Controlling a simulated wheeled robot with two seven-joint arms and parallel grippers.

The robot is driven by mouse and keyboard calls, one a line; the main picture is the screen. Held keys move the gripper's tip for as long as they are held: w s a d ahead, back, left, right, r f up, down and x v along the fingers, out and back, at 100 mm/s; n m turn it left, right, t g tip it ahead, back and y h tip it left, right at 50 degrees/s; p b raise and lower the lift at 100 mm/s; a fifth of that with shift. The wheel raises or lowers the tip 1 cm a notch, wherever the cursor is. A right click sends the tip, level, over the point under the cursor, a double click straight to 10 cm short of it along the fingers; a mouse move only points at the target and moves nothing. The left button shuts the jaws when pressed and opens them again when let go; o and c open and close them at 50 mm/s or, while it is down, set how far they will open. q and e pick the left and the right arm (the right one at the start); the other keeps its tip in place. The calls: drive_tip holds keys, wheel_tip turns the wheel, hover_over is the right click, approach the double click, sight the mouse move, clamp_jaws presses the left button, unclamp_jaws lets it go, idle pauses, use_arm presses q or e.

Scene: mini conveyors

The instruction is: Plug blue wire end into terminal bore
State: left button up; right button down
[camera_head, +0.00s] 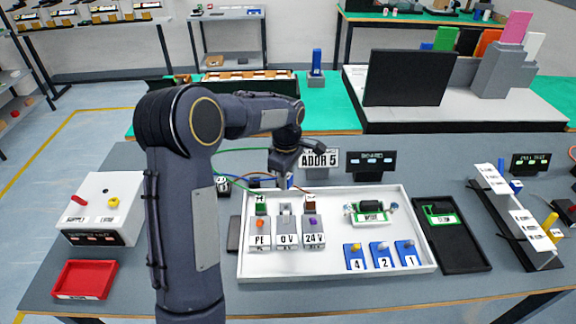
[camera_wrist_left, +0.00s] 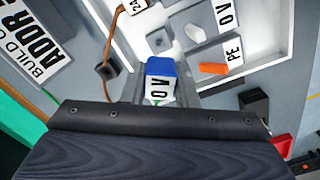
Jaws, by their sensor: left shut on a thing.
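My left gripper (camera_head: 286,178) is shut on the blue wire end, a blue block with a white 0 V label (camera_wrist_left: 158,86) in the left wrist view. It is above the back edge of the white tray, behind the terminals. The 0 V terminal (camera_head: 287,238) stands in the tray between the PE terminal (camera_head: 260,239) and the 24 V terminal (camera_head: 314,240). A green piece is at the top of PE and a dark brownish one at the top of 24 V; 0 V shows none. The held end looks apart from the terminal. The bore is hard to make out. My right gripper is not in view.
The white tray (camera_head: 340,277) also holds a green module (camera_head: 371,212) and blue numbered blocks (camera_head: 381,256). A black tray (camera_head: 464,262) is to its right. The ADDR 5 sign (camera_head: 318,160) stands close behind my gripper. A red bin (camera_head: 86,279) is at left.

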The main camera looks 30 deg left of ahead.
use_arm(q)
drive_tip(key=shift+a+f+m+p, duration=0.2)
drive_tip(key=shift+f+m+p, duration=0.15)
drive_tip(key=shift+m+p, duration=0.55)
drive_tip(key=shift+f+m, duration=0.35)
drive_tip(key=shift+m, duration=0.25)
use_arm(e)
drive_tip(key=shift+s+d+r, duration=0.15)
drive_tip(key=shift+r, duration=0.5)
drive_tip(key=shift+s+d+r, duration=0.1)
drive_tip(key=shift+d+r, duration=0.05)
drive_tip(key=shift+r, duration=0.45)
use_arm(q)
drive_tip(key=shift+b, duration=0.3)
